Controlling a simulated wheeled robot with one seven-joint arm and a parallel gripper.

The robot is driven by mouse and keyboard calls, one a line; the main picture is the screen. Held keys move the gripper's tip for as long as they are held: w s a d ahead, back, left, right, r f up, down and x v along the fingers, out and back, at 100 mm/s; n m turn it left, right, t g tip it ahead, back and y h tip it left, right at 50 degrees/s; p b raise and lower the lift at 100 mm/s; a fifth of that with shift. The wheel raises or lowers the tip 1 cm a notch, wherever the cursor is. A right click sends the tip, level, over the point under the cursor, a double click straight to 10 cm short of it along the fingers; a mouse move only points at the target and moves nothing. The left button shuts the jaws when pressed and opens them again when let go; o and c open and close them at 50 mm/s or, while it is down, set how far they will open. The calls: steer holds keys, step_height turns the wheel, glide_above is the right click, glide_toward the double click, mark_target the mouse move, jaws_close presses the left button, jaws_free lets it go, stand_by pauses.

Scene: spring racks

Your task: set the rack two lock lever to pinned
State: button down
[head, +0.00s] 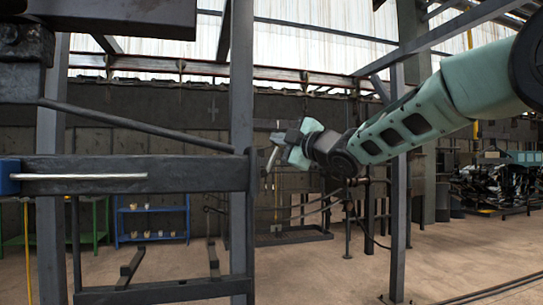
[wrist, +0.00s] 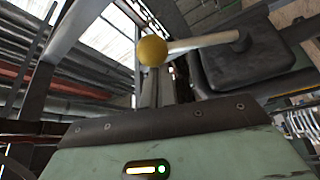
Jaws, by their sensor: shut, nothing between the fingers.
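In the wrist view a lever shows as a pale rod (wrist: 205,43) with a yellow ball knob (wrist: 152,50) at its left end. Its right end meets a dark block (wrist: 255,58). The narrow dark fingers of my gripper (wrist: 155,88) are shut and empty. Their tips appear just under the knob in the picture; I cannot tell whether they touch it. In the head view my gripper (head: 274,150) is just right of the rack's dark upright post. The yellow knob cannot be made out there, and no rack number is readable.
In the head view the dark rack frame (head: 200,174) fills the left, with a blue block (head: 9,177) and a silver rod (head: 85,177) on its beam. A blue shelf (head: 152,222) stands behind. Open floor (head: 330,275) lies at lower right, beside a grey post (head: 398,190).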

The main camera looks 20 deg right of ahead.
steer(key=d+m+b, duration=0.1)
steer(key=d+m+t+b, duration=0.1)
steer(key=m+b, duration=0.1)
steer(key=shift+f+h+b, duration=0.3)
steer(key=shift+f, duration=0.1)
stand_by(0.5)
